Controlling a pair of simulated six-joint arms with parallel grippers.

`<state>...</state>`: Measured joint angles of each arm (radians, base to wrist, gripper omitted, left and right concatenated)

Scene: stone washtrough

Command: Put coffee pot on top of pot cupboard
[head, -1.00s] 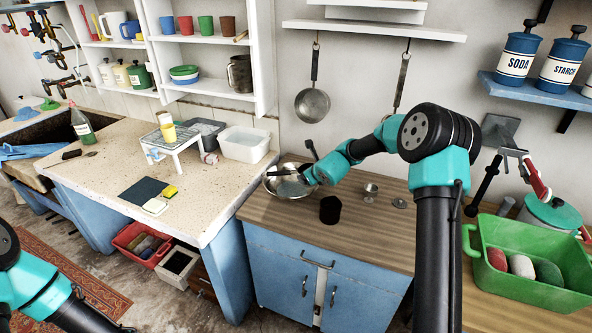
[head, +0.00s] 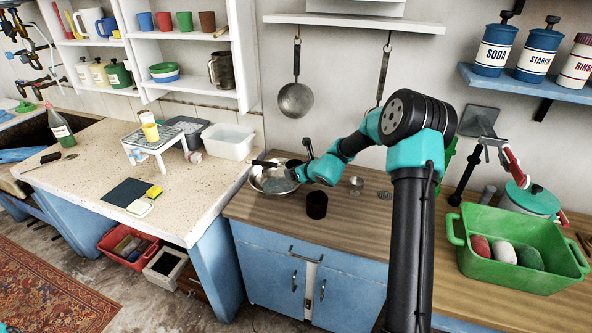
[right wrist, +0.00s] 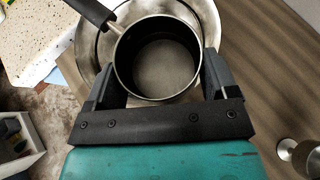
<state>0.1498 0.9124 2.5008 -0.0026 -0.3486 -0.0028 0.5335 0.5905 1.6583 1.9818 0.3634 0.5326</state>
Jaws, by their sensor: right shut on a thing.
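My right gripper (right wrist: 162,85) is shut on the coffee pot (right wrist: 160,62), an open metal pot with a long black handle, its fingers on either side of the wall. I see into the pot from above, and it looks empty. In the head view my right gripper (head: 300,168) is at the metal bowl (head: 270,184) on the cupboard top, and the pot is mostly hidden. I cannot tell whether the pot touches the bowl. The pot cupboard (head: 268,268) is blue with a brown wooden top (head: 262,213). My left gripper is out of view.
A dark cup (head: 317,205), a small metal cup (head: 356,184) and a small metal piece (head: 385,195) stand right of the bowl. A green tub (head: 515,258) is further right. A white basin (head: 229,141) stands left on the stone counter. The cupboard top's front is clear.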

